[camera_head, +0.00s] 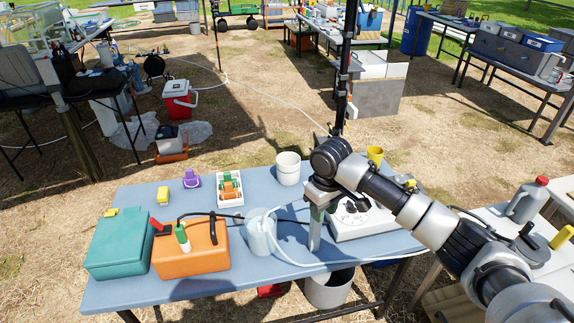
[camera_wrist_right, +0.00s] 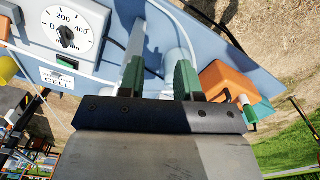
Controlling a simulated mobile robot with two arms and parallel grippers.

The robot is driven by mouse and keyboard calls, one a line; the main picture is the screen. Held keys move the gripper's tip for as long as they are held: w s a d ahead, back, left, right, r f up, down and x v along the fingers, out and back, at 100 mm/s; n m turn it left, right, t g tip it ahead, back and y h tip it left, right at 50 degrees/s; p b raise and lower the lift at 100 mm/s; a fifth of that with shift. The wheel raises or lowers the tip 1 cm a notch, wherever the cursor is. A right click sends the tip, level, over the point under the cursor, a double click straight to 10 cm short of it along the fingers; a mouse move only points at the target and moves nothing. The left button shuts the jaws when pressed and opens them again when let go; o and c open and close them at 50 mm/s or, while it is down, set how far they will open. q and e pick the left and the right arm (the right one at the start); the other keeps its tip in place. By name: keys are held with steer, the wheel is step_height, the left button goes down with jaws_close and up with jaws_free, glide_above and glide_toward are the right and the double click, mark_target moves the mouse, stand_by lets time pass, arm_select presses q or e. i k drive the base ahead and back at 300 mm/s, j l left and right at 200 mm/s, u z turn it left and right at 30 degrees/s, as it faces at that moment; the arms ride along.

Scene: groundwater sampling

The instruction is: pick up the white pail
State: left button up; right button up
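A white pail-like pot (camera_head: 288,168) stands upright at the back of the blue table (camera_head: 205,294). A larger white bucket (camera_head: 330,290) stands under the table's front edge, its top partly hidden by the table. A translucent whitish container (camera_head: 261,234) with a hose in it stands on the table. I cannot tell for certain which is the task's pail. My right gripper (camera_head: 318,208) points down over the table, between the container and the dial box. In the right wrist view, its green fingers (camera_wrist_right: 160,80) are apart with nothing clearly held. My left gripper is out of view.
A white dial box (camera_head: 362,218) is right of the gripper. An orange case (camera_head: 190,252), a teal case (camera_head: 120,245) and a small white tray (camera_head: 229,188) occupy the left. A dark pole (camera_head: 343,85) rises behind the table. Hoses cross the tabletop.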

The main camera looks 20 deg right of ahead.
mark_target(288, 163)
steer(key=i, duration=1.4)
